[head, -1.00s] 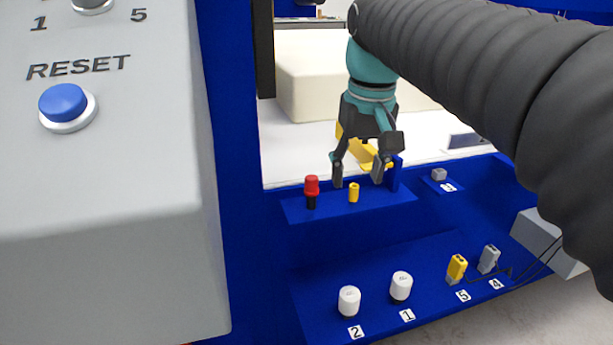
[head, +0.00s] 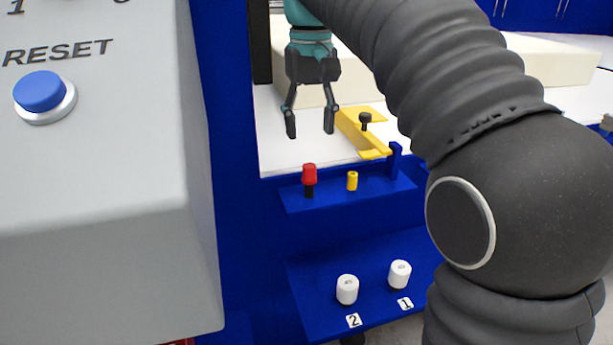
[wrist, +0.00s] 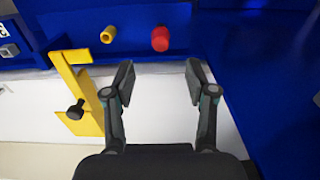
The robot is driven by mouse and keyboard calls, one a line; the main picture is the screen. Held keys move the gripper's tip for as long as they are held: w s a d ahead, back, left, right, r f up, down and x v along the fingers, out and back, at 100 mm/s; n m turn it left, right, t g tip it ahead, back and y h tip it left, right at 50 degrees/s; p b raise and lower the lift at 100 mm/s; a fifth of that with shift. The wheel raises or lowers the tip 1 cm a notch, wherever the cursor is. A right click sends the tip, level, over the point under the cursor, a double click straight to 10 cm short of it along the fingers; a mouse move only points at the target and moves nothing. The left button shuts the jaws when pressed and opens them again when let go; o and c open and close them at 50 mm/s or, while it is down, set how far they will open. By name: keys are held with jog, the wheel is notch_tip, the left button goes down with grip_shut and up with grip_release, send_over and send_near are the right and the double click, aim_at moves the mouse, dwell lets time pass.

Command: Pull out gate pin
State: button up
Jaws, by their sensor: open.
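A red-capped pin (head: 309,175) with a black lower part stands upright on the blue ledge (head: 380,194); its red top shows in the wrist view (wrist: 160,39). A short yellow peg (head: 352,181) stands to its right on the ledge, and shows in the wrist view (wrist: 108,35). A yellow bracket (head: 373,143) with a black knob (head: 365,119) lies behind the ledge. I cannot tell which is the gate pin. My gripper (head: 310,130) is open and empty above the white surface. In the wrist view its fingers (wrist: 160,75) point toward the red cap, apart from it.
A grey panel with a blue RESET button (head: 40,92) fills the left. Two white knobs (head: 347,289) labelled 2 and 1 sit on the lower blue shelf. A pale foam block (head: 345,70) lies behind my gripper. A blue post (head: 396,160) rises at the ledge's right end.

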aim_at(309, 165)
jog(key=shift+f+b, duration=1.7)
jog(key=shift+f, duration=2.75)
jog(key=shift+r+p, duration=0.1)
jog(key=shift+p, duration=0.45)
grip_shut()
jog(key=shift+r+p, duration=1)
jog(key=shift+p, duration=0.15)
jog(key=shift+r, duration=1.9)
